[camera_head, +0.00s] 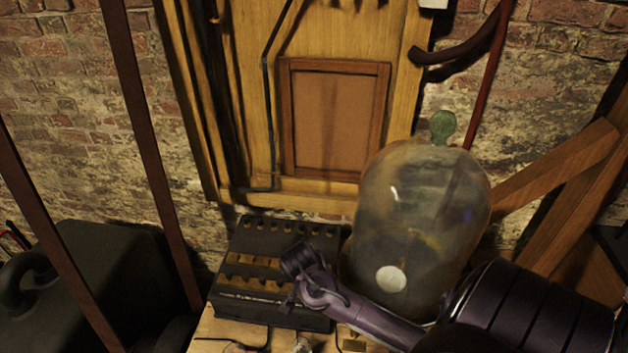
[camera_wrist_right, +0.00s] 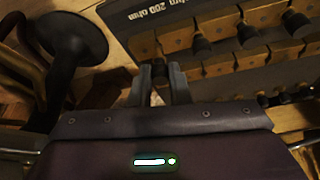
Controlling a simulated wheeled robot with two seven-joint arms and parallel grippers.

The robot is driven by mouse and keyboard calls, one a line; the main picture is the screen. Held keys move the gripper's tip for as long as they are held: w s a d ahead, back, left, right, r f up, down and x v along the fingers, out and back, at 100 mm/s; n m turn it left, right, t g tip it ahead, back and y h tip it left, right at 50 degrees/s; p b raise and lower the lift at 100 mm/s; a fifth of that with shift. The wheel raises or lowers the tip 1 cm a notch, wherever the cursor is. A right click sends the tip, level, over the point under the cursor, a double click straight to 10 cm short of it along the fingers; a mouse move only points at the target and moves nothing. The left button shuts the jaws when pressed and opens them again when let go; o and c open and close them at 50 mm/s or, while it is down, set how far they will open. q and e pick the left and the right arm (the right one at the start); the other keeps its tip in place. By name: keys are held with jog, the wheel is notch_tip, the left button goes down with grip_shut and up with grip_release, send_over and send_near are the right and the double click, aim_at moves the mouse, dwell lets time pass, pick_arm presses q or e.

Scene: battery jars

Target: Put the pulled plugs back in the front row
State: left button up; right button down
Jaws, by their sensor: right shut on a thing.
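A black plug box (camera_head: 265,308) with rows of brass blocks stands on the wooden table. Its front row (camera_head: 250,285) is partly hidden by my right arm at the right end. In the right wrist view several black plugs (camera_wrist_right: 247,36) stand between the brass blocks (camera_wrist_right: 222,28), beside the lettering "200 ohm". My right gripper (camera_wrist_right: 160,80) is shut on a small dark plug (camera_wrist_right: 159,69), mostly hidden between the fingers. It is beside the box's rows in that view, and I cannot tell whether the plug touches the box. My left gripper is not in view.
A large glass jar (camera_head: 425,225) with a green knob stands close right of the box, behind my right forearm. A dark case (camera_head: 100,270) is at the left. A dark round-headed object (camera_wrist_right: 78,35) shows in the right wrist view. Little bare table (camera_head: 225,335) shows.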

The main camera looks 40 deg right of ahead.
jog(key=shift+f, duration=1)
dwell(0.8)
jog(key=c, duration=1.3)
grip_release()
jog(key=shift+b+v, duration=0.8)
jog(key=shift+v, duration=3.1)
jog(key=shift+s, duration=0.1)
